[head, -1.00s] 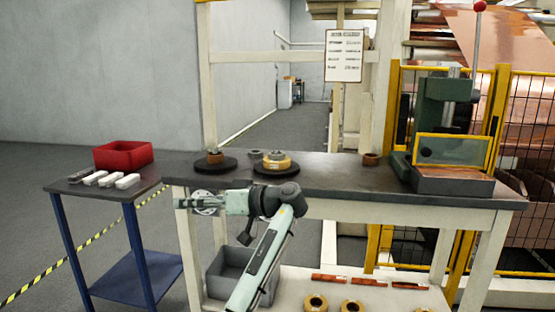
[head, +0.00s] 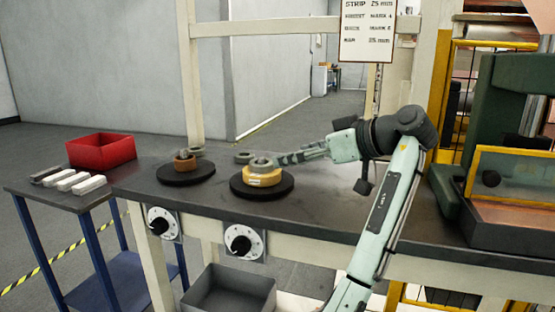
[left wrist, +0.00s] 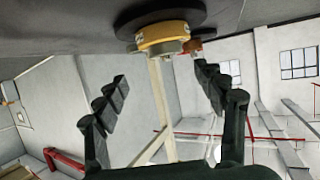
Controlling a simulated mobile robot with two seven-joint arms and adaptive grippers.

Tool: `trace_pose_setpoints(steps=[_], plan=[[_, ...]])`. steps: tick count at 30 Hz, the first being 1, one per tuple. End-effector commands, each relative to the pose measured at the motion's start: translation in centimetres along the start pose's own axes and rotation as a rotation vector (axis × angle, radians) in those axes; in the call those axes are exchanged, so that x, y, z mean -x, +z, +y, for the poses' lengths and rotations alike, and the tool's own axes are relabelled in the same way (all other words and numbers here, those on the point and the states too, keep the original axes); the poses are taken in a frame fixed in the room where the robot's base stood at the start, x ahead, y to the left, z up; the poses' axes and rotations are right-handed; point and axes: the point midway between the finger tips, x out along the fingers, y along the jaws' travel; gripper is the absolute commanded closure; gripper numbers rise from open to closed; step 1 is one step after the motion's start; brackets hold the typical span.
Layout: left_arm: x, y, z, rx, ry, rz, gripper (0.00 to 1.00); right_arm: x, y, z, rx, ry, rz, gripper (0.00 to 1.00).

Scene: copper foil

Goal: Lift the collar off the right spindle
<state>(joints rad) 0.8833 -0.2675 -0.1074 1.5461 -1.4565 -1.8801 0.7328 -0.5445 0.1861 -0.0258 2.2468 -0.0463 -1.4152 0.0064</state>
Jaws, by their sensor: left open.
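The right spindle's black disc (head: 262,190) carries a yellow-orange roll (head: 264,178), with the grey collar (head: 261,163) on top. My left gripper (head: 281,160) reaches in from the right at collar height, its fingertips close to the collar. In the left wrist view, which is upside down, the gripper (left wrist: 158,75) is open, with the roll (left wrist: 163,36) and the grey collar (left wrist: 160,50) ahead, between the finger lines. No contact is visible. The spindle's shaft is hardly visible. My right gripper is not in view.
The left spindle's black disc (head: 186,175) holds a small copper roll (head: 184,164). A red bin (head: 101,150) and white blocks stand on the left side table. A green press (head: 510,120) stands at right. The bench middle is bare.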

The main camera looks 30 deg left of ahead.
Motion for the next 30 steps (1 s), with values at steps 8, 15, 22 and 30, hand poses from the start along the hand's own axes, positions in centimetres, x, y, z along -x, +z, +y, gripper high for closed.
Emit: trace_pose_setpoints(steps=[8,15,22,30], plan=[[-2.6,0.0,-0.1,0.0,-0.002,0.0,0.3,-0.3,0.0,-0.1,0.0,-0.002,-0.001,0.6],[-5.4,0.2,-0.8,0.0,-0.005,0.001,0.3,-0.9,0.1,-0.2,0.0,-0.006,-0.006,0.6],[-7.8,0.3,-0.7,-0.001,-0.001,0.0,0.3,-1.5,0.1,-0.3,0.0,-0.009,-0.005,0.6],[-7.8,0.3,-0.7,-0.001,0.0,0.0,0.42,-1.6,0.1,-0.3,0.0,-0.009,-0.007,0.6]])
